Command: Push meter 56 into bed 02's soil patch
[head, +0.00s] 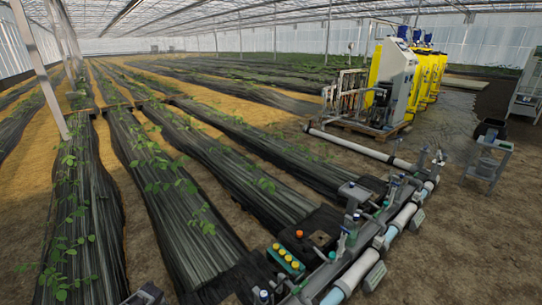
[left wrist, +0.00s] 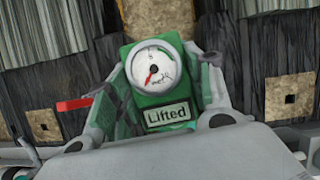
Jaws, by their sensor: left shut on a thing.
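In the left wrist view a green meter (left wrist: 163,110) with a round white dial and a label reading "Lifted" sits between the fingers of my left gripper (left wrist: 165,85). The gripper is shut on it; its number is not readable. Beyond it, a tan soil patch with a dark hole in its middle (left wrist: 299,100) lies in black bed film at the right. Another such patch (left wrist: 43,124) lies at the left. I cannot tell which patch is bed 02's. My right gripper is not in view.
A grey pipe manifold with valves (head: 385,235) runs along the beds' near ends. A red bar (left wrist: 75,104) shows left of the meter. Yellow tanks (head: 392,65) and a grey cart (head: 488,160) stand farther off.

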